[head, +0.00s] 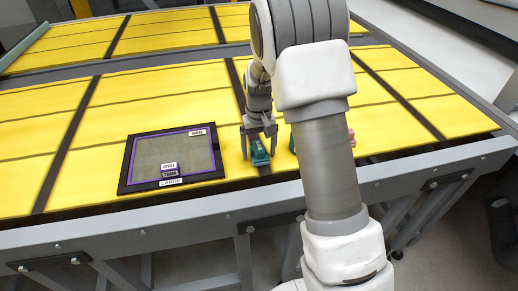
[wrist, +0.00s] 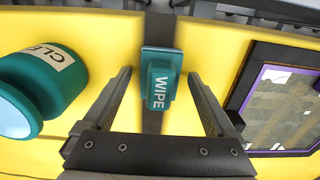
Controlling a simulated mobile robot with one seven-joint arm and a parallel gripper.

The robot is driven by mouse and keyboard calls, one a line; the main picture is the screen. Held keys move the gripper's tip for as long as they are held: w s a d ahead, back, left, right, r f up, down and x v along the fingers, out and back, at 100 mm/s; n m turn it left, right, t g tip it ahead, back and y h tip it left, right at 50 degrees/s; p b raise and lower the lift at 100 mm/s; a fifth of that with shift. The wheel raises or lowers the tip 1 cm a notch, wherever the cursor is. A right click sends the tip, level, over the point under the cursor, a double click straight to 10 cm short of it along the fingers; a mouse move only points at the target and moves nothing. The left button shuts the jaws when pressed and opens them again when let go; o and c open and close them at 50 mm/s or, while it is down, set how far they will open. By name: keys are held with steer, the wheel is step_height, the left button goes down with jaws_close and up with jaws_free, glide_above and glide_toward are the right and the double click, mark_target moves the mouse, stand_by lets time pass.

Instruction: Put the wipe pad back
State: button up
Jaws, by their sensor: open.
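The wipe pad (wrist: 160,70) is a teal block marked "WIPE". It lies on a dark strip between yellow panels, and it also shows in the head view (head: 259,153) near the table's front edge. My gripper (head: 259,132) is over it, pointing down. In the wrist view my gripper (wrist: 160,77) is open, with one finger on each side of the pad and a gap visible on both sides. Whether the fingertips reach down to the pad's height is hard to tell.
A teal container marked "CLE..." (wrist: 45,88) stands left of the pad in the wrist view. A black-framed panel with a purple inner border (head: 128,165) lies left of the pad in the head view. My arm hides part of the table; a pink thing (head: 351,137) peeks out beside it.

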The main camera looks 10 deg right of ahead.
mark_target(259, 146)
step_height(259, 146, up, 11)
steer(key=shift+r, duration=0.15)
steer(key=s+r+t, duration=0.3)
steer(key=s+r, duration=0.8)
steer(key=s+t, duration=0.2)
steer(key=s, duration=1.4)
steer(key=shift+r+t, duration=0.3)
stand_by(0.9)
